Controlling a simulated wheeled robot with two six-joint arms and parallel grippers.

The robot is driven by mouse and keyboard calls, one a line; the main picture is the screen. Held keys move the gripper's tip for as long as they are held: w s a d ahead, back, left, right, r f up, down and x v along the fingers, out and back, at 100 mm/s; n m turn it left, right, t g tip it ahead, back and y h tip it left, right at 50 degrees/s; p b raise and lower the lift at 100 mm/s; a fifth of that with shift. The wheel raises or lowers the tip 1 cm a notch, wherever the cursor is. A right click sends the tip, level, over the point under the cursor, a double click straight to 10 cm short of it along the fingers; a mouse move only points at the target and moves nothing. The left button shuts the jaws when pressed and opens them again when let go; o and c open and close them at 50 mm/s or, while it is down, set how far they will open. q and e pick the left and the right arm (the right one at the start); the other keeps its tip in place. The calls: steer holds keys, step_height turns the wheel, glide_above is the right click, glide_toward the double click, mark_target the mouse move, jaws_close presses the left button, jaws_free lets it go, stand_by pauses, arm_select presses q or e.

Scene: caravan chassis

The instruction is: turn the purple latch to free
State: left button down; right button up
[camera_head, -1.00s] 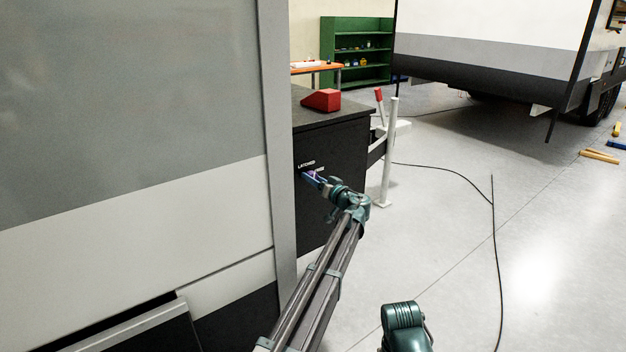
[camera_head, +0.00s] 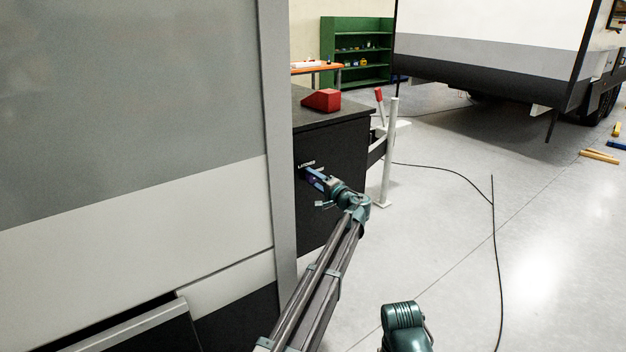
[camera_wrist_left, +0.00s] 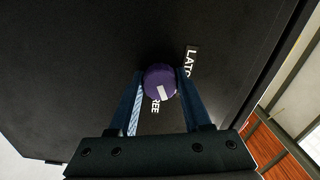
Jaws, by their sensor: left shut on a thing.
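The purple latch (camera_wrist_left: 157,76) is a round knob with a white mark on its face, on the dark front panel of the caravan chassis. My left gripper (camera_wrist_left: 160,84) is shut on the latch, with one finger on each side of it. In the head view the left gripper (camera_head: 314,178) reaches the panel and mostly hides the latch. The white label LATCHED (camera_wrist_left: 190,61) is beside the knob, partly covered by a finger. The label FREE (camera_wrist_left: 155,105) is partly hidden by the knob. My right gripper is not in view.
A red wedge-shaped block (camera_head: 321,100) lies on top of the dark box (camera_head: 340,150). A large grey and white panel (camera_head: 130,130) fills the left. A white post (camera_head: 390,155) stands right of the box. A black cable (camera_head: 470,185) lies on the open floor.

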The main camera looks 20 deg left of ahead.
arm_select(q)
steer(key=m, duration=0.4)
steer(key=shift+m, duration=0.6)
steer(key=shift+c, duration=1.7)
jaws_free()
steer(key=v, duration=1.4)
steer(key=shift+f, duration=0.1)
